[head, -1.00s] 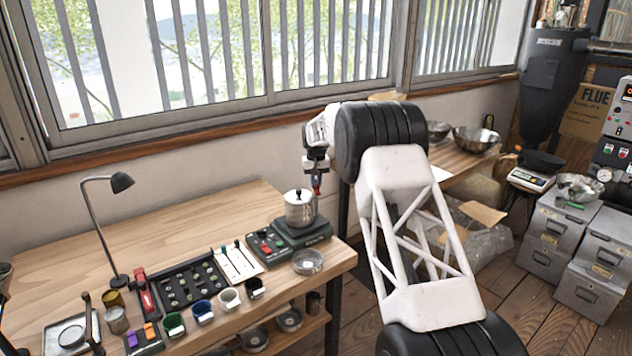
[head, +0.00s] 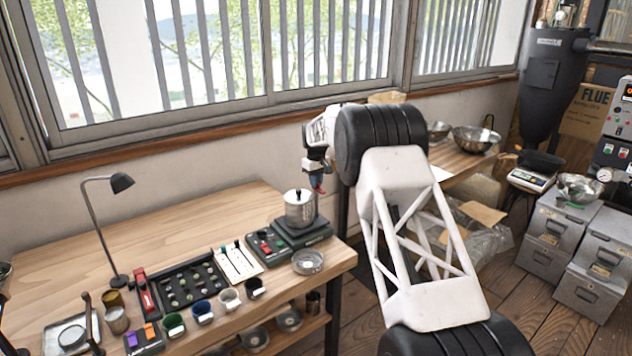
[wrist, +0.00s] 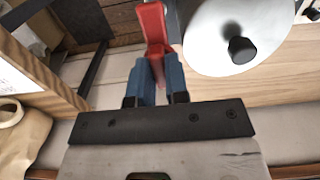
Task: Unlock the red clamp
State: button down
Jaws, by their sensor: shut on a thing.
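The red clamp (wrist: 152,25) is a narrow red lever at the top middle of the wrist view. It also shows as a small red piece (head: 320,188) beside the silver pot in the head view. My gripper (wrist: 155,68) has its blue fingers shut on the clamp's near end. In the head view my gripper (head: 316,180) points down at the pot's upper right. The lidded pot (head: 299,210) shows in the wrist view as a pale round lid (wrist: 225,50) with a black knob.
The pot stands on a dark scale (head: 305,236) near the wooden bench's right end. A round glass dish (head: 308,262), a dark sample tray (head: 190,286) and several cups are nearby. A desk lamp (head: 122,183) stands to the left. The bench behind the tray is clear.

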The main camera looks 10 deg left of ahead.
jog(key=shift+r, duration=0.15)
jog(key=c, duration=1.1)
grip_release()
jog(key=shift+r, duration=3.8)
jog(key=shift+r, duration=0.1)
